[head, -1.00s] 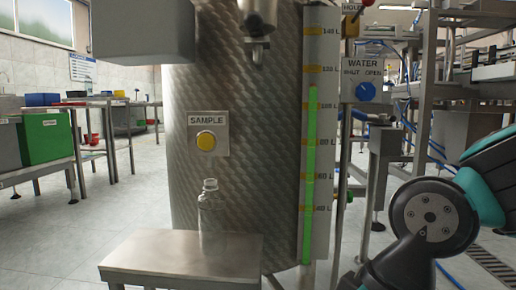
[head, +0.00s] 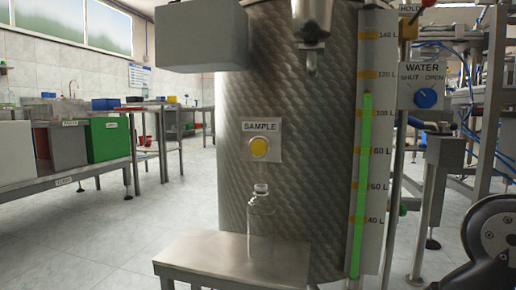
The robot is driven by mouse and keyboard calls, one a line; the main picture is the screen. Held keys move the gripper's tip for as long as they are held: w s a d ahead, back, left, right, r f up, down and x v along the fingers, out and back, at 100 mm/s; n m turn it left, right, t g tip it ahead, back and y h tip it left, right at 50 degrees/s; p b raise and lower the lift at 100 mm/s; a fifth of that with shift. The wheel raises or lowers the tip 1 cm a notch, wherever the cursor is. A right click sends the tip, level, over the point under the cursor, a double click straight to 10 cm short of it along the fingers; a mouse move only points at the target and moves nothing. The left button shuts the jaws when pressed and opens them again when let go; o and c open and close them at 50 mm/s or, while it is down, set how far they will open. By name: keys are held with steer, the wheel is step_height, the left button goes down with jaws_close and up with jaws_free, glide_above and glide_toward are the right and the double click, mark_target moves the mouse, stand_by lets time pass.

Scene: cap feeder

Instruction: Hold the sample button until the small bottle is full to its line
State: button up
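The yellow sample button (head: 259,148) sits on a plate marked SAMPLE on the front of the steel tank (head: 290,110). The small clear bottle (head: 261,225) stands upright on a small metal stand (head: 225,258) in front of the tank, below the button. It looks empty, and I cannot make out its line. A metal spout (head: 311,58) hangs at the top, to the right of the bottle. My gripper is not in view; only part of my arm shows at the lower right.
A gauge with a green bar (head: 366,185) runs up the tank's right side. A blue WATER knob (head: 426,98) is to its right. A bench with a green bin (head: 108,139) stands at the left. The floor at the lower left is clear.

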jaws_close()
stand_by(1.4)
